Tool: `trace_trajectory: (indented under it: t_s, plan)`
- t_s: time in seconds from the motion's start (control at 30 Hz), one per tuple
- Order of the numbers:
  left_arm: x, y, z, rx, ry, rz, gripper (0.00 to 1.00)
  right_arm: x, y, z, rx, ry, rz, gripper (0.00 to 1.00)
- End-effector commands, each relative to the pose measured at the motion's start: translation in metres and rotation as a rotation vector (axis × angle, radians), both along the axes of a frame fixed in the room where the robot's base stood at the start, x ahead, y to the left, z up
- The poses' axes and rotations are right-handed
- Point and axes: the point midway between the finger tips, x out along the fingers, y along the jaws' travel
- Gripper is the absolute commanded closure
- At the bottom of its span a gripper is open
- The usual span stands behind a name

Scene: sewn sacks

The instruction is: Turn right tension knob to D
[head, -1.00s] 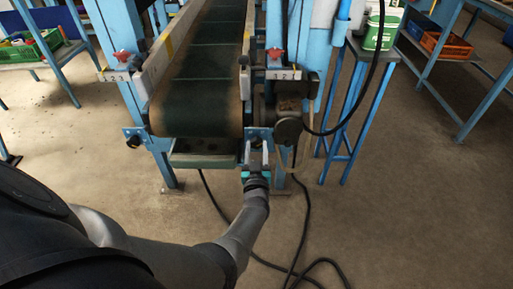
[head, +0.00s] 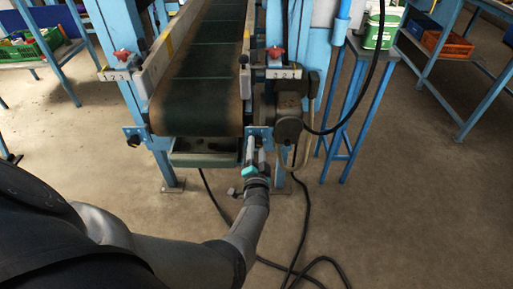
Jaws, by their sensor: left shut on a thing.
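The right tension knob is mostly hidden behind my left gripper (head: 255,151), at the blue bracket (head: 260,133) on the right of the conveyor's near end. My left gripper points away from me, with its fingers shut on the knob and its wrist rolled so that one finger sits lower. No letter marks, D included, can be read here. The matching black left knob (head: 133,140) sits on the left bracket. My right gripper is not in view.
The dark conveyor belt (head: 198,100) runs away from me between blue posts. Red knobs (head: 275,53) stand above number plates. A motor (head: 288,128) is close right of my gripper. A black cable (head: 303,235) lies on the floor; a blue stand (head: 350,130) is further right.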

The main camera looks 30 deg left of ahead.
Motion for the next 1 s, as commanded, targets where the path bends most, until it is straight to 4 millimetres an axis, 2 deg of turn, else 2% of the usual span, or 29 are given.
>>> trace_trajectory:
  t_s: [0.4,0.93,0.97,1.0]
  plan:
    - [0.0003,-0.0006,0.0002,0.152,0.093,-0.001,1.0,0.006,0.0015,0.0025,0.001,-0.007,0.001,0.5]
    - [0.0005,-0.0006,0.0004,0.174,0.105,-0.002,1.0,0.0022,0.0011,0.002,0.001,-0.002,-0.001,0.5]
    - [0.0005,-0.0006,0.0004,0.174,0.105,-0.002,0.49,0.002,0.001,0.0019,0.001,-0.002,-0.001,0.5]
    - [0.0005,-0.0006,0.0004,0.173,0.105,-0.002,0.44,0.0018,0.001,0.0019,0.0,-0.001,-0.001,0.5]
